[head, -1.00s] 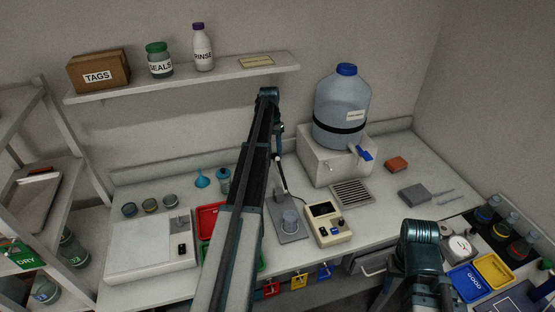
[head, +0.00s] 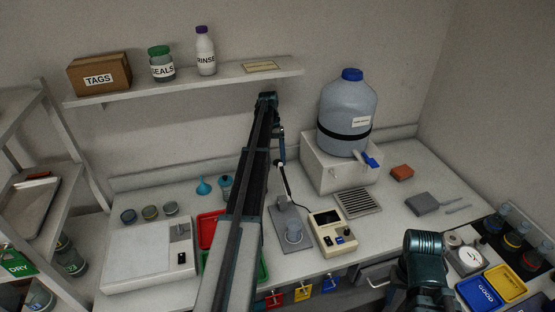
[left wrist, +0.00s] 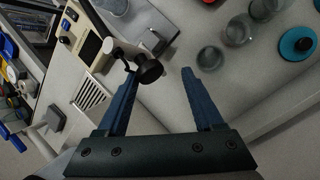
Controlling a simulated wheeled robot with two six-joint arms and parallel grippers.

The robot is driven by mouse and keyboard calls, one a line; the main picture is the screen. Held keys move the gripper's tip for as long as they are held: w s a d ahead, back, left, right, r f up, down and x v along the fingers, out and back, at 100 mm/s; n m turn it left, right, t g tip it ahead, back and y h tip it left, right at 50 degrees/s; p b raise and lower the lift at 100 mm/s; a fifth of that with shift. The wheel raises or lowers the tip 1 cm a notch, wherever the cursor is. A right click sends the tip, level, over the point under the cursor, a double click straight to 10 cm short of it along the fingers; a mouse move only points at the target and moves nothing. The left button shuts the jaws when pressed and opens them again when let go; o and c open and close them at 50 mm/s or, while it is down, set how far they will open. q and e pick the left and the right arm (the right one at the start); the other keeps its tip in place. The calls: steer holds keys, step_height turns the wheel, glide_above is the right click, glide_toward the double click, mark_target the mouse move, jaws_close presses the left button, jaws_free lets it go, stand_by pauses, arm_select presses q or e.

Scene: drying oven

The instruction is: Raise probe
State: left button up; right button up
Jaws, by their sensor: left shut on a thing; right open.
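The probe (head: 284,180), a slim light rod with a dark lower part, stands tilted over the sample stand beside the meter (head: 330,232). In the head view my left arm largely hides that gripper. My right arm shows at the lower right, but its gripper is out of view.
A large water jug (head: 347,110) stands on a white block behind the meter. A drain grille (head: 358,203) lies right of the meter. Red (head: 207,230) and green (head: 262,268) trays lie partly behind my left arm. A white balance (head: 145,255) stands at left.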

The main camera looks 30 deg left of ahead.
arm_select(q)
steer(key=o, duration=0.3)
steer(key=shift+w+a+f, duration=0.25)
steer(key=shift+a, duration=0.25)
steer(key=shift+d, duration=0.2)
arm_select(e)
steer(key=shift+w+a, duration=0.15)
steer(key=shift+a, duration=0.05)
arm_select(q)
steer(key=shift+s+d+r, duration=0.1)
steer(key=s+d+r+p, duration=0.5)
steer(key=s+d, duration=0.4)
steer(key=s, duration=0.4)
arm_select(e)
step_height(320, 180, up, 5)
steer(key=shift+f, duration=0.1)
